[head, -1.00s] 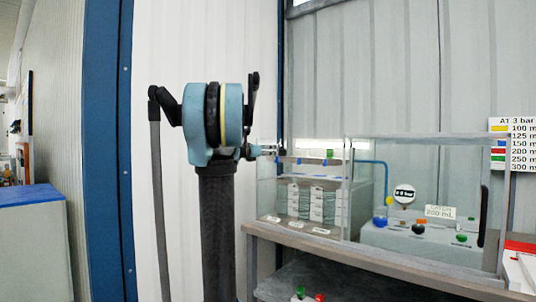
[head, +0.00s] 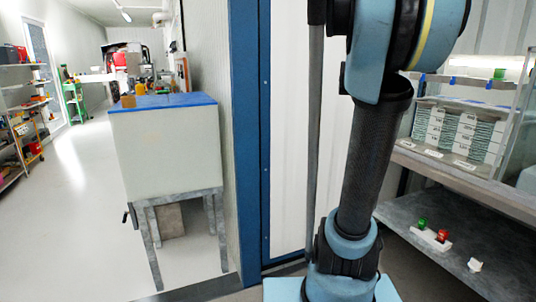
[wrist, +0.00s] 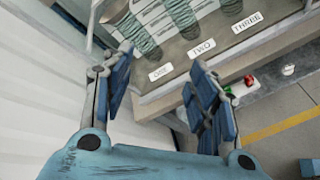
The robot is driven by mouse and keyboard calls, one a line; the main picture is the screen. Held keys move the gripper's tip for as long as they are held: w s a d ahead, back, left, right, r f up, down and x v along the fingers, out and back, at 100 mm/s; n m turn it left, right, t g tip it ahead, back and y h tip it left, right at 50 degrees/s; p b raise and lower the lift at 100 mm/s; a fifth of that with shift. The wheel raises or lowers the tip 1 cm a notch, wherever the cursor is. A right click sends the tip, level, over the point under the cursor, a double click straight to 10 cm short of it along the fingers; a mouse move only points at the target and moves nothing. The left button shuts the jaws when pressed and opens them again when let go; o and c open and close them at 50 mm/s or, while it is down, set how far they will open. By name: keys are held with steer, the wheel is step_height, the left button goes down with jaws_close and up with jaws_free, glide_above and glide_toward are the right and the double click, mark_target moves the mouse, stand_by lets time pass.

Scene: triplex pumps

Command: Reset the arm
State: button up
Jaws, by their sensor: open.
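My gripper (wrist: 160,60) shows in the wrist view with its two blue-padded fingers spread wide and nothing between them. Beyond the fingertips is a shelf edge with white labels reading ONE, TWO (wrist: 201,48) and THREE, and stacked glassy items behind them. In the head view my arm stands upright at right of centre, and the gripper itself is out of that picture.
A clear-fronted cabinet (head: 516,120) with labelled stacks (head: 450,130) stands right of my arm. A lower shelf (head: 480,235) holds green and red pieces (head: 431,231). A blue-topped box (head: 165,140) stands left of the blue post (head: 250,130). Open floor (head: 75,225) lies at far left.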

steer(key=s+a+f+m+g+y, duration=0.1)
steer(key=s+a+f+m+y, duration=0.5)
steer(key=s+a+f, duration=0.6)
steer(key=s+a+f+m+g+y, duration=0.2)
steer(key=s+a+f+m+y, duration=0.4)
steer(key=s+a+f, duration=0.7)
steer(key=a+f+m, duration=0.1)
steer(key=a+f, duration=0.3)
steer(key=f, duration=0.3)
steer(key=shift+s+a+f, duration=0.15)
steer(key=shift+s+a, duration=0.15)
steer(key=shift+c, duration=0.5)
